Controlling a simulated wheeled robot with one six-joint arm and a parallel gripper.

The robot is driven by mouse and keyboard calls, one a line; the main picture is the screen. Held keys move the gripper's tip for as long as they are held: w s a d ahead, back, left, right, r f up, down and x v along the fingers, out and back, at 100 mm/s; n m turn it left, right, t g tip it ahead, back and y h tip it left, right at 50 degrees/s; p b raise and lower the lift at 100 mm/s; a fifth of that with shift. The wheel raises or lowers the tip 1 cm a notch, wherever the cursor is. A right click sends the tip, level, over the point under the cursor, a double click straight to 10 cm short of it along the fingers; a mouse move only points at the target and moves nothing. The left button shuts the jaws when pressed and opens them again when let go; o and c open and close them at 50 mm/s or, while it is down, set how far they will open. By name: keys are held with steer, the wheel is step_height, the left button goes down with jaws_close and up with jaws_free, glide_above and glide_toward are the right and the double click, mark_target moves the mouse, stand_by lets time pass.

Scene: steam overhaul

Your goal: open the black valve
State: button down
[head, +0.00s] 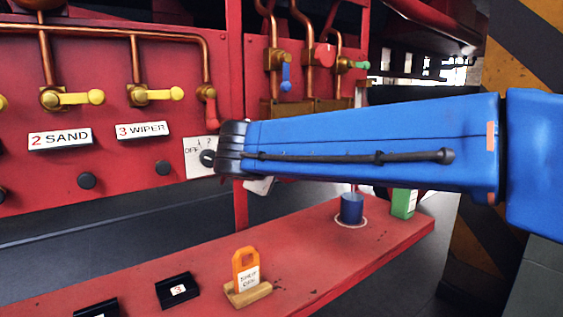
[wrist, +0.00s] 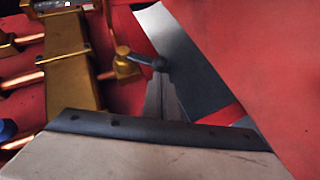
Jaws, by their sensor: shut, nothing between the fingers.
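In the wrist view a small brass valve (wrist: 122,66) sits on a copper pipe against the red panel. Its short black lever (wrist: 143,60) points right. My gripper (wrist: 161,78) is shut and empty, with its grey fingertips at the lever's free end. I cannot tell whether they touch it. In the head view my blue arm crosses the right half, and neither my gripper nor this black-levered valve can be made out there.
Yellow-handled valves (head: 155,94), a red lever (head: 209,108), a blue lever (head: 286,76) and a green handle (head: 354,65) line the red panel. Below, a red shelf (head: 200,268) holds an orange padlock-shaped tag (head: 245,266) and a blue cup (head: 351,208).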

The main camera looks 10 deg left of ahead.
steer(key=w+d+f+n+t+h, duration=0.1)
steer(key=w+d+f+t, duration=0.1)
steer(key=f, duration=0.3)
steer(key=shift+w+d+f, duration=0.15)
steer(key=shift+w+d, duration=0.2)
steer(key=shift+w, duration=0.3)
stand_by(0.3)
stand_by(0.4)
steer(key=v, duration=1.7)
steer(key=shift+s, duration=0.2)
